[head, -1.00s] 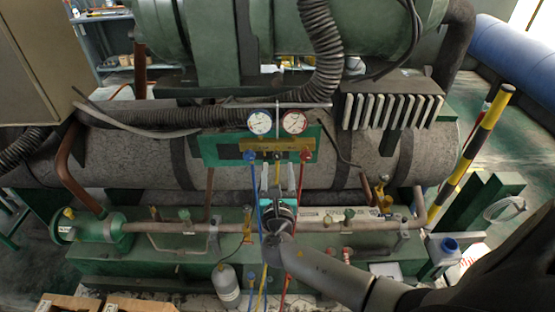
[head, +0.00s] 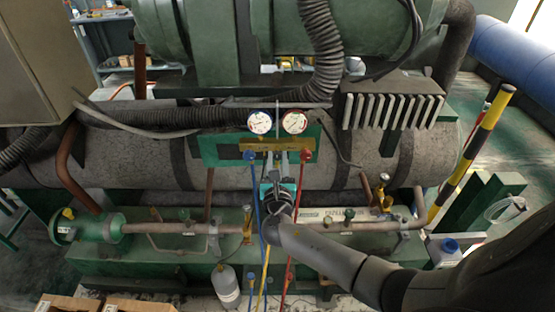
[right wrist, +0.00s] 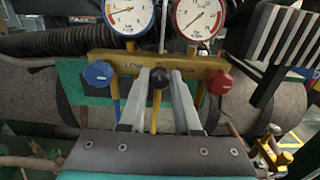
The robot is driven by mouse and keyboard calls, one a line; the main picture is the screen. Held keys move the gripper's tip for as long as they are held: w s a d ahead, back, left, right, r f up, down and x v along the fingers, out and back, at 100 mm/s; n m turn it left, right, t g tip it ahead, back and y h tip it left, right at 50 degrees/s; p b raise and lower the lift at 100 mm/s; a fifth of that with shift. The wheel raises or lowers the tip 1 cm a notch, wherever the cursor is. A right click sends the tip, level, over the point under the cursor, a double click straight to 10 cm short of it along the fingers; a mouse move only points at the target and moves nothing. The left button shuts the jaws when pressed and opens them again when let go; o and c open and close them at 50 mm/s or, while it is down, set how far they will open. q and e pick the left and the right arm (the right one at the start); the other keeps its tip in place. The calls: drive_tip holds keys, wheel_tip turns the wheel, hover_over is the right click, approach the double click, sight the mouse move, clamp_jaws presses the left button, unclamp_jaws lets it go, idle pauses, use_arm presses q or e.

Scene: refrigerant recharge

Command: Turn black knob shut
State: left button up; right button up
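The black knob (right wrist: 157,78) sits in the middle of the brass manifold (right wrist: 110,58), below the two gauges. In the right wrist view my right gripper (right wrist: 161,78) has its two pale fingers apart, one on each side of the knob. A gap shows on the knob's right; I cannot tell whether the left finger touches it. In the head view the right gripper (head: 278,158) reaches up to the manifold (head: 262,144) from below and largely hides the knob. My left gripper is out of view.
Blue (head: 258,205), yellow and red (head: 296,215) hoses hang below the manifold around my right wrist. A grey bottle (head: 225,286) stands below at left.

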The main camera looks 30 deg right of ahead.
clamp_jaws()
drive_tip(key=shift+m, duration=0.3)
drive_tip(key=m+b, duration=0.2)
drive_tip(key=m, duration=0.1)
drive_tip(key=shift+f, duration=0.15)
drive_tip(key=m+b, duration=0.4)
drive_tip(key=m, duration=0.1)
drive_tip(key=shift+m, duration=0.4)
drive_tip(key=m+b, duration=0.3)
drive_tip(key=m, duration=0.2)
drive_tip(key=m+b, duration=0.2)
drive_tip(key=m, duration=0.1)
drive_tip(key=shift+m, duration=0.4)
drive_tip(key=shift+m+b, duration=0.6)
drive_tip(key=shift+m, duration=0.4)
